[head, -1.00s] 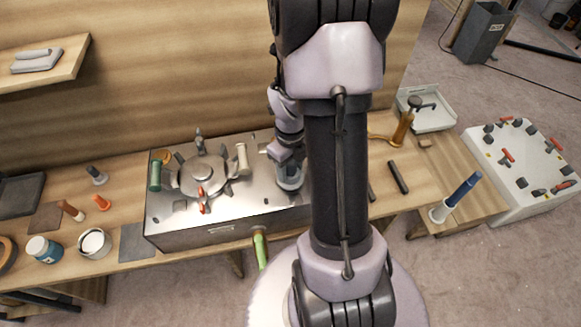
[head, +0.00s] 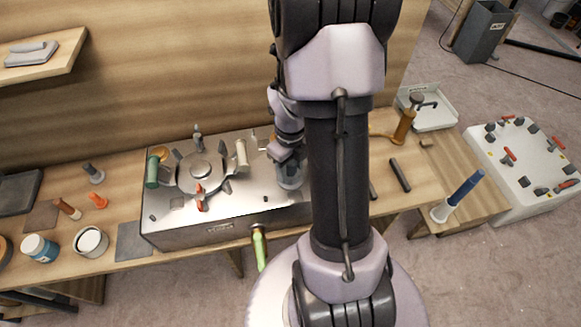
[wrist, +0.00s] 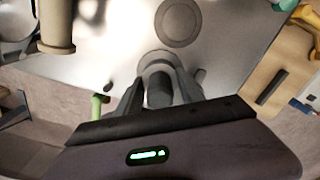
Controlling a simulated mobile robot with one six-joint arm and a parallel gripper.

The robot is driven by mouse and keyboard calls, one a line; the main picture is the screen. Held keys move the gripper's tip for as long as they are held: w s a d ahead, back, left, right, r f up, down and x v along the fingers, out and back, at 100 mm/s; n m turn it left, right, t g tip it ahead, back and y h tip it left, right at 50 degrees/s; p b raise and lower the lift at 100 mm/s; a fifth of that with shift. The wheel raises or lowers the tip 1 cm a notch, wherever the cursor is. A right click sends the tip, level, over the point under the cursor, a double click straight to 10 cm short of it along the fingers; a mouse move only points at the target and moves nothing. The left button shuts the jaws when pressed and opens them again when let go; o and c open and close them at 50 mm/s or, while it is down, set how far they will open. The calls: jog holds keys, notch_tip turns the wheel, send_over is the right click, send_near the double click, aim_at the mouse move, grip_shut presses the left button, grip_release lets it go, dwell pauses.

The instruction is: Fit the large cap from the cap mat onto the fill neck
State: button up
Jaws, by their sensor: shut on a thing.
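My gripper (wrist: 158,82) is at the low centre of the wrist view, its two dark fingers shut on a light grey round piece. I take this piece for the large cap (wrist: 157,60); the fingers hide much of it. It is over the steel tank top (wrist: 115,55). I cannot tell whether it touches the fill neck, which I cannot make out separately. In the head view my gripper is low over the right part of the steel tank (head: 225,222), partly behind my arm.
A round spoked fitting (head: 200,172), a green cylinder (head: 152,172) and a cream cylinder (head: 242,157) stand on the tank. A green-handled valve (head: 260,247) projects from the tank front.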

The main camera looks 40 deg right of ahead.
jog(key=o, duration=1.5)
jog(key=shift+o, duration=0.4)
jog(key=o, duration=0.5)
jog(key=shift+r, duration=0.1)
notch_tip(320, 180, up, 9)
jog(key=p, duration=0.5)
jog(key=shift+f+p, duration=0.2)
jog(key=shift+p, duration=0.2)
jog(key=shift+f, duration=0.1)
